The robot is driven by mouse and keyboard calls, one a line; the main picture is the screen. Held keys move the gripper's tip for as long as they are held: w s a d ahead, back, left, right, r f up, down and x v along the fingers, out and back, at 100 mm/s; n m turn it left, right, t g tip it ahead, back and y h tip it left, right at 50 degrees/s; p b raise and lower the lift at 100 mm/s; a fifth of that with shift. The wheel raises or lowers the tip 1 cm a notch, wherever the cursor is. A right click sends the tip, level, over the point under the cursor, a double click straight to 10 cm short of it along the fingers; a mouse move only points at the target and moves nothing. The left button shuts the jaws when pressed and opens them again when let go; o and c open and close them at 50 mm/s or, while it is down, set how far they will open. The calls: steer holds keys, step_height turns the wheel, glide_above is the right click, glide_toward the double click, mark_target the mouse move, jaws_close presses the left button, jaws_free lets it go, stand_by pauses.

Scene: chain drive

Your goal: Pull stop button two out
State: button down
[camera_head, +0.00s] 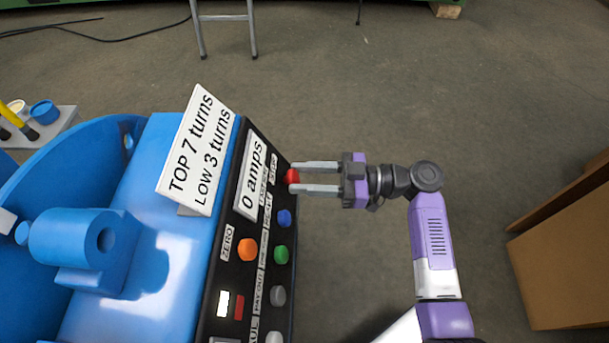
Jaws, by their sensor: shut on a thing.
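A black control panel (259,205) runs along the right side of the blue machine. A red stop button (292,176) sits near the panel's far right edge, beside a label ending in "STOP". I cannot read whether it is button two. My gripper (294,179) reaches in from the right, with its two grey fingers around the red button, shut on it. The fingertips partly hide the button. I cannot tell whether the button is pushed in or out.
Blue (285,218), green (281,254) and orange (247,250) buttons lie nearer on the panel. A white sign (197,150) stands beside the panel. A brown box (566,250) is at the right. The floor beyond my arm is clear.

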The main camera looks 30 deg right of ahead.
steer(key=shift+s+d+r+b, duration=0.1)
steer(key=shift+s+d+b, duration=0.15)
steer(key=shift+d+b, duration=0.15)
steer(key=shift+r, duration=0.15)
steer(key=c, duration=0.9)
jaws_free()
steer(key=shift+s, duration=0.1)
steer(key=shift+c, duration=0.2)
steer(key=v, duration=0.8)
